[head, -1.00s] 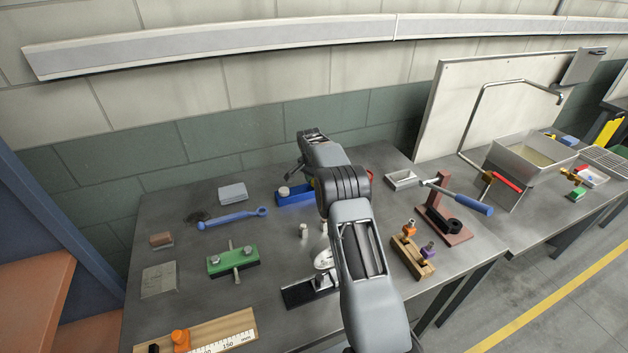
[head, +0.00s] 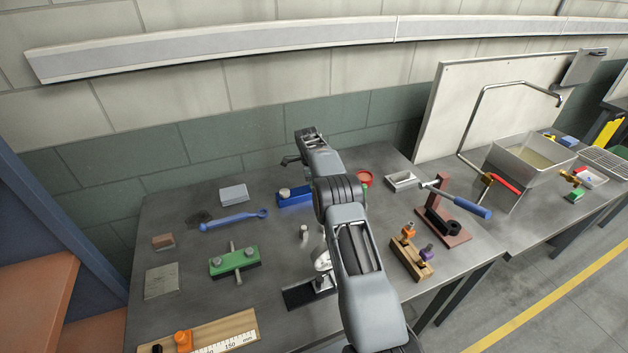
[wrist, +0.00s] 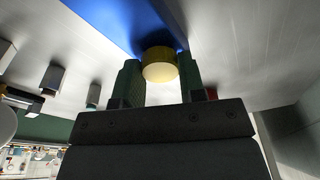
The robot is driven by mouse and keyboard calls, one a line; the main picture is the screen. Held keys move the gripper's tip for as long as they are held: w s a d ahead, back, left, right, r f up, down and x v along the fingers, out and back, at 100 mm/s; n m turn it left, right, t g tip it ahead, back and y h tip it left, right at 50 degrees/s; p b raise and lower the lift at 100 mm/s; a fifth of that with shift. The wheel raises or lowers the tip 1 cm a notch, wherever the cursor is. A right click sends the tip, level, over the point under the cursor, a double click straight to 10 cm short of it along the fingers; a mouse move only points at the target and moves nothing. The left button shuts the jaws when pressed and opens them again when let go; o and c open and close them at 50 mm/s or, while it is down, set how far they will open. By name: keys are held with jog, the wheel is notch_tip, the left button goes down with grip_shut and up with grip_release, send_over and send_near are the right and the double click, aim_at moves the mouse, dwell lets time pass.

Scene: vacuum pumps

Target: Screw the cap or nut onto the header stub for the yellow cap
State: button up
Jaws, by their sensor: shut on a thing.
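The yellow cap (wrist: 160,66) sits between the two fingertips of my gripper (wrist: 159,80) in the wrist view, and the jaws are shut on it. A blue block (wrist: 130,22) lies beyond the cap; whether they touch I cannot tell. In the head view the blue block (head: 292,198) is at the back of the bench, left of my arm, with a pale round piece on it. I cannot make out the stub for the yellow cap.
Short grey posts (head: 304,231) stand in front of the blue block. A wooden holder (head: 411,260) with orange and purple caps, a red-brown press (head: 440,222) and a grey tray (head: 402,181) are to the right. A green clamp block (head: 234,262) and blue wrench (head: 234,219) are left.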

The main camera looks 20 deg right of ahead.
jog(key=shift+s+d+f+m, duration=0.15)
jog(key=shift+s+d+m, duration=0.05)
jog(key=shift+d+m, duration=0.1)
jog(key=o, duration=0.6)
jog(key=shift+s+d, duration=0.1)
jog(key=shift+o, duration=0.7)
jog(key=shift+s+d, duration=0.15)
jog(key=shift+d, duration=0.05)
jog(key=shift+o, duration=0.8)
jog(key=shift+a, duration=0.1)
jog(key=shift+o, duration=0.8)
jog(key=shift+w+a, duration=0.2)
jog(key=shift+a, duration=0.15)
jog(key=shift+r+p, duration=1.6)
jog(key=shift+r, duration=1.15)
jog(key=shift+f, duration=0.1)
